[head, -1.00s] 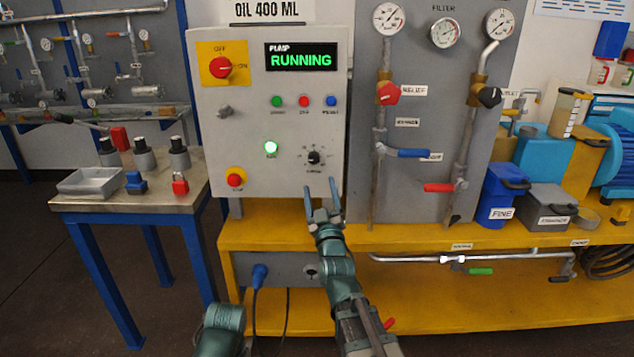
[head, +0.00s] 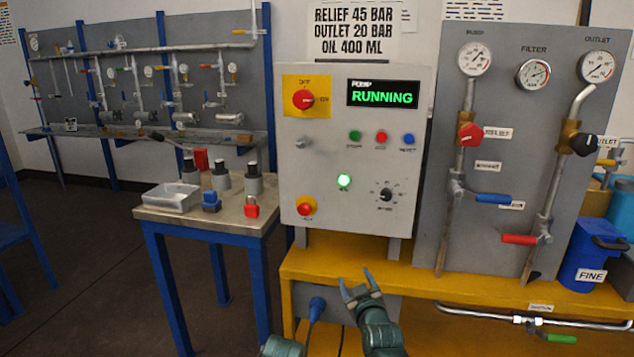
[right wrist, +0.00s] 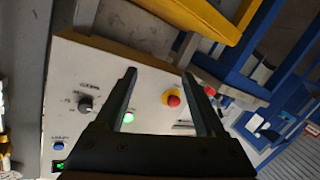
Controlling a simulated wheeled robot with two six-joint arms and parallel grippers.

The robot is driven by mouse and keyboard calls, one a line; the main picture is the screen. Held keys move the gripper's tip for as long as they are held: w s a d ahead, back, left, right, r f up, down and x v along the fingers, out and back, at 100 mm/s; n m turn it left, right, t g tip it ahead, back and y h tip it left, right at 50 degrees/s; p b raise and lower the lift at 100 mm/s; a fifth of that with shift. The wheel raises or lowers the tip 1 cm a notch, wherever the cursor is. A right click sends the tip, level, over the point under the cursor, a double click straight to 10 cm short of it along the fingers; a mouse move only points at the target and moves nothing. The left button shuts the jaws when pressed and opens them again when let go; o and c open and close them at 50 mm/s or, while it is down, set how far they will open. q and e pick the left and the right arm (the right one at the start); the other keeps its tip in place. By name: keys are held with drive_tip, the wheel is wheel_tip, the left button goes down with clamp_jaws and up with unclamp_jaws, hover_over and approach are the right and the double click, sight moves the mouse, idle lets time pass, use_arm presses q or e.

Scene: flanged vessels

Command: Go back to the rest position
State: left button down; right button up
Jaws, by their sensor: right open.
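My right gripper (head: 360,288) is open and empty in the head view, low in front of the yellow bench and below the control panel (head: 322,219). Its two fingers (right wrist: 162,100) stand apart in the right wrist view, with the panel face behind them. The panel's screen (head: 382,94) reads RUNNING, and a green lamp (head: 344,181) is lit. A red knob on a yellow plate (head: 304,99), a black dial (head: 386,195) and a red stop button (head: 305,206) are on the panel. My left gripper is not in view; a green arm part shows at the bottom edge.
A steel-topped side table (head: 222,217) with a grey tray (head: 171,197), a red padlock (head: 251,207) and a blue block stands left. A gauge board (head: 504,150) with valves and a blue FINE bin (head: 590,262) are right.

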drive_tip(key=s+a+f+g, duration=0.4)
drive_tip(key=s+f+g, duration=0.1)
drive_tip(key=f, duration=0.2)
drive_tip(key=s+a+f+g, duration=0.3)
drive_tip(key=s+f+g, duration=0.15)
drive_tip(key=f, duration=0.25)
drive_tip(key=s+f+g+h, duration=0.1)
drive_tip(key=s+f+g, duration=0.15)
drive_tip(key=s, duration=0.45)
drive_tip(key=s+f+g+h, duration=0.1)
drive_tip(key=s+f+g, duration=0.1)
drive_tip(key=s+g, duration=0.35)
wheel_tip(320, 180, up, 30)
drive_tip(key=s+m+t+p, duration=0.1)
drive_tip(key=s+p, duration=0.1)
drive_tip(key=p, duration=2.7)
drive_tip(key=shift+s+a+f+p, duration=0.2)
drive_tip(key=shift+s+p, duration=0.05)
drive_tip(key=shift+p, duration=0.1)
